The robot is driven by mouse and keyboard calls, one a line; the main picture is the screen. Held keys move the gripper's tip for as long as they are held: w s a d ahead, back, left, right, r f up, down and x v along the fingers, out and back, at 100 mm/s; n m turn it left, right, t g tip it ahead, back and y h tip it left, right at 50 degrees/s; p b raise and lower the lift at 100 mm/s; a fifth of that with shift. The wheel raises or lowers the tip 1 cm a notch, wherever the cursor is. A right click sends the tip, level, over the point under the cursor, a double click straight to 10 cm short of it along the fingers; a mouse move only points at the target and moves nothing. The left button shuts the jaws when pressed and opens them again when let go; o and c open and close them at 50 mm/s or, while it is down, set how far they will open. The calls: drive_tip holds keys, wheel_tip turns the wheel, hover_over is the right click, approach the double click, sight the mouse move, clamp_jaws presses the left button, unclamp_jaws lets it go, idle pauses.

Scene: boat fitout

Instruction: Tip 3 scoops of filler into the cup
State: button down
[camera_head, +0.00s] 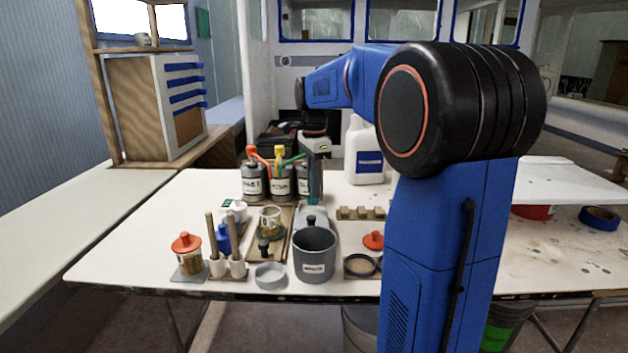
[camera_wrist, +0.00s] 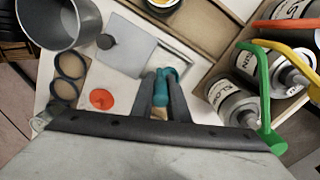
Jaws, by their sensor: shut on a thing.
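My gripper (camera_wrist: 160,100) is shut on a tool with a teal handle (camera_wrist: 163,80); the handle also shows in the head view (camera_head: 315,182). The tool's working end is hidden, so I cannot tell whether it carries filler. A large grey pot (camera_head: 314,262) with a label too small to read stands at the table's front; it also shows in the wrist view (camera_wrist: 60,30). A clear cup (camera_head: 270,220) with yellowish contents stands behind it to the left. My gripper is behind the pot, apart from both, near the labelled pump bottles. The pot's contents are not visible.
Several grey bottles with coloured pumps (camera_head: 276,180) stand close beside my gripper, the green one (camera_wrist: 262,90) nearest. A white jug (camera_head: 364,155) is behind. A shallow dish (camera_head: 270,276), an orange-lidded jar (camera_head: 187,255) and an orange lid (camera_wrist: 102,99) lie around. The table's left side is clear.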

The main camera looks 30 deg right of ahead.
sight(314, 205)
drive_tip(key=shift+f, duration=2.65)
drive_tip(key=shift+r, duration=4.2)
